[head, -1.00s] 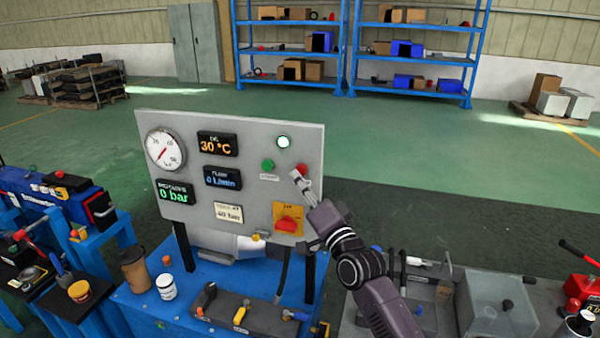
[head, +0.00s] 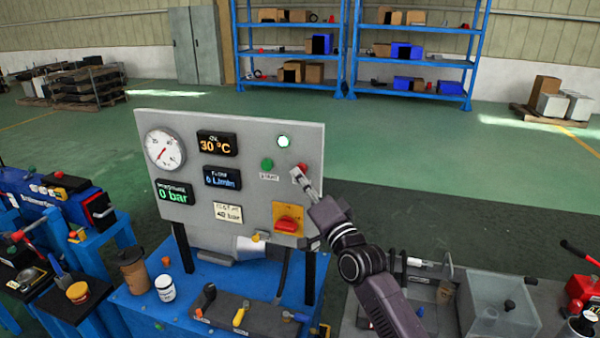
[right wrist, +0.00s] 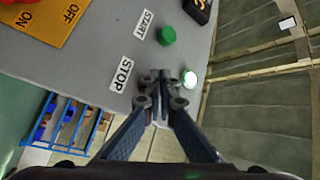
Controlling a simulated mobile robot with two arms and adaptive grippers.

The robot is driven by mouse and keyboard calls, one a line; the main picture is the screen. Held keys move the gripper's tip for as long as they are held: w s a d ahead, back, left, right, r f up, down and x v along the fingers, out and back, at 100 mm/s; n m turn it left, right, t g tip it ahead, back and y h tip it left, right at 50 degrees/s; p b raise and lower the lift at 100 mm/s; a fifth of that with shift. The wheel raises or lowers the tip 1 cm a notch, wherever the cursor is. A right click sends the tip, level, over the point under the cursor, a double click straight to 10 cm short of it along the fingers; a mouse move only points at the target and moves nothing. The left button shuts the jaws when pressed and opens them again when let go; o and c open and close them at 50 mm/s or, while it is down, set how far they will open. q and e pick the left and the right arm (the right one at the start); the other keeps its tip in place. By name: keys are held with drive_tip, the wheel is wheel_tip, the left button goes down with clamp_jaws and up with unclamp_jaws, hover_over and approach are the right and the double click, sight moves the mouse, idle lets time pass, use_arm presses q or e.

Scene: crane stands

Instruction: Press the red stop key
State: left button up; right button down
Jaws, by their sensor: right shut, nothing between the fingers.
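The red stop key (head: 303,166) is at the right side of the grey control panel (head: 260,118), right of the green start button (head: 267,163). My right gripper (head: 297,174) is shut and empty, with its fingertips in front of the key's lower left part. In the right wrist view, the shut fingertips (right wrist: 160,80) are close to the panel beside the STOP label (right wrist: 121,75). They hide the red key there. I cannot tell whether the tips touch the key. My left gripper is out of view.
A lit lamp (head: 284,141) is above the buttons. A red rotary switch on a yellow plate (head: 290,208) is below, near my right arm. Gauges and displays fill the panel's left. A blue bench (head: 150,310) carries a cup, a jar and a lever block. A clear box (head: 500,300) stands right.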

drive_tip(key=shift+w+d, duration=0.1)
drive_tip(key=shift+w, duration=0.15)
drive_tip(key=shift+s+r, duration=0.1)
idle(0.5)
drive_tip(key=shift+s+a+p, duration=0.25)
drive_tip(key=shift+s+p, duration=0.4)
drive_tip(key=shift+s, duration=0.15)
drive_tip(key=s+p, duration=0.1)
drive_tip(key=s+a+p, duration=0.1)
drive_tip(key=s, duration=0.1)
drive_tip(key=s+p, duration=0.1)
drive_tip(key=shift+s+a+p, duration=0.3)
drive_tip(key=shift+s+p, duration=0.05)
